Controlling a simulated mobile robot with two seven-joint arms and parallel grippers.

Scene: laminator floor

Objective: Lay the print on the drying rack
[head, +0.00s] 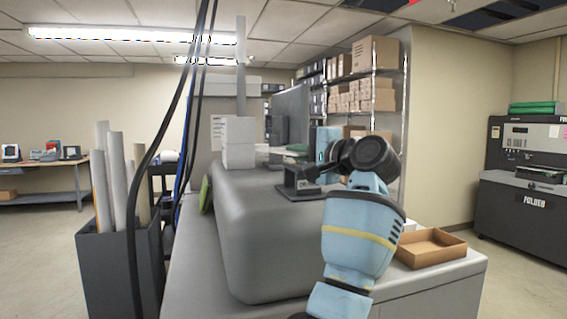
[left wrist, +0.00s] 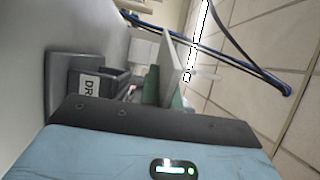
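My left gripper (head: 299,148) is turned away from the head camera above the grey machine top, its fingers partly hidden by its own wrist. In the left wrist view its two green fingers (left wrist: 163,92) close on a thin pale sheet, the print (left wrist: 172,64), seen edge-on. In the head view the print (head: 282,152) is a thin, roughly level strip. The dark drying rack (head: 300,190), with a white label, sits on the grey surface below the gripper. It also shows in the left wrist view (left wrist: 112,80), with "DR" readable, apart from the print. My right gripper is not in view.
A large rounded grey housing (head: 265,235) fills the middle. A brown open box (head: 432,247) lies on the bench at right. A bin of paper rolls (head: 118,245) and hanging black cables stand at left. Shelves with cartons (head: 375,55) are behind.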

